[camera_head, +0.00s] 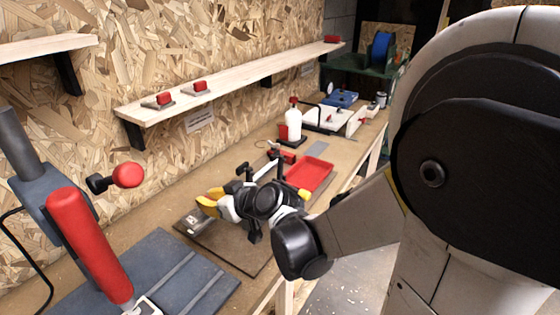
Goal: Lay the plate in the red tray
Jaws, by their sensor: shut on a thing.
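My gripper (208,204), with yellow fingers, is over the brown board on the bench, left of the red tray. It is shut on a small grey metal plate (196,222), which shows just below the fingertips, low over the board or touching it; I cannot tell which. My fingers hide part of the plate. The red tray (312,174) lies on the bench beyond my gripper, to the right. Its visible floor is empty, and my wrist covers its near left side.
The brown board (235,250) lies under my gripper. A red-handled press (85,245) stands at the left front. A white bottle (293,122) and a red-handled tool (283,156) are behind the tray. A wooden shelf (240,78) with red-handled blocks runs along the wall.

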